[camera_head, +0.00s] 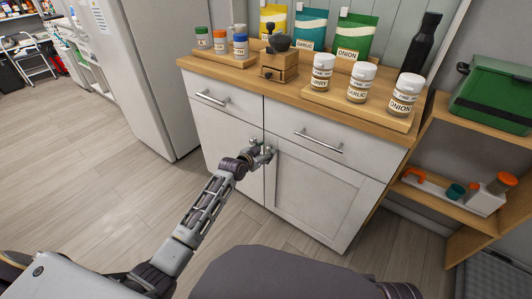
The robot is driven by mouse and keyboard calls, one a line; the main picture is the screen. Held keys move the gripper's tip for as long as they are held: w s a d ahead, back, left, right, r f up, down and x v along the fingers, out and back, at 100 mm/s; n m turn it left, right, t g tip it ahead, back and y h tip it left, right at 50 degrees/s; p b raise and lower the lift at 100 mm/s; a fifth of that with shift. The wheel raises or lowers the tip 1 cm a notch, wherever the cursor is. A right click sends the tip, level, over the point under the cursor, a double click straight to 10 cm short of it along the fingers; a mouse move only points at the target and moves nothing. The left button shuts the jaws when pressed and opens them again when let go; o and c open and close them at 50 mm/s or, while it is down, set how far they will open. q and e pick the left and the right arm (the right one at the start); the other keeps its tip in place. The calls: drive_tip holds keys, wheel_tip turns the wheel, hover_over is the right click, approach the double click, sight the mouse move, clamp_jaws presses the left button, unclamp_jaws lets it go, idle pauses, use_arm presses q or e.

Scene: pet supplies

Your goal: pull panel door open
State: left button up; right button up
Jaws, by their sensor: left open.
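A white cabinet with a wooden top (290,80) stands ahead of me. It has two drawers with bar handles and two panel doors below them, the right panel door (325,198) and the narrower-looking left panel door (222,140). Both doors look shut. My left gripper (268,152) is open at the upper part of the seam between the doors, where the door handles would be. It hides that spot, and I cannot tell whether its fingers touch a handle. My right gripper is not in view.
Spice jars (358,82), a coffee grinder (279,58) and seasoning bags (311,30) stand on the cabinet top. A white fridge (155,70) is at the left. A wooden shelf with a green box (495,95) is at the right. The floor before the cabinet is clear.

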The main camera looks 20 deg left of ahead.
use_arm(q)
drive_tip(key=shift+w+d+f, duration=0.2)
drive_tip(key=shift+w, duration=0.4)
clamp_jaws()
